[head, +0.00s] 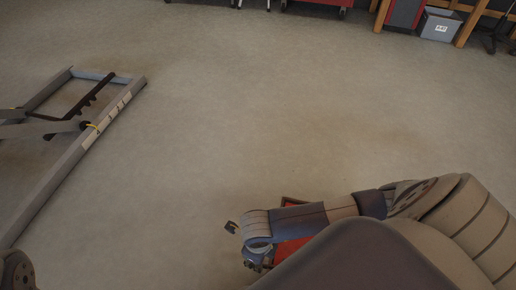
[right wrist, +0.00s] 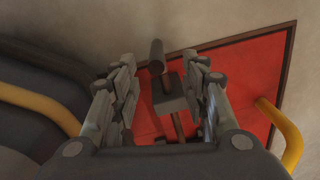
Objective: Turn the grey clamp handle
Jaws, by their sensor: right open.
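In the right wrist view, the clamp handle (right wrist: 157,58) is a dark grey-brown bar standing up and slightly tilted. It is close to a grey clamp block (right wrist: 169,96), above a red surface (right wrist: 230,80) with a dark rim. My right gripper (right wrist: 161,68) is open, with one finger on each side of the handle and a gap at both sides. In the head view, my right gripper (head: 257,262) points down beside the red surface (head: 290,250), and my arm hides much of that area. The handle is not clear there. My left gripper does not show.
Yellow curved bars (right wrist: 280,133) flank the gripper in the wrist view. In the head view, a grey lift frame (head: 60,165) lies at the left. A grey bin (head: 438,24) and red cabinets stand at the back. The floor (head: 250,110) between is clear.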

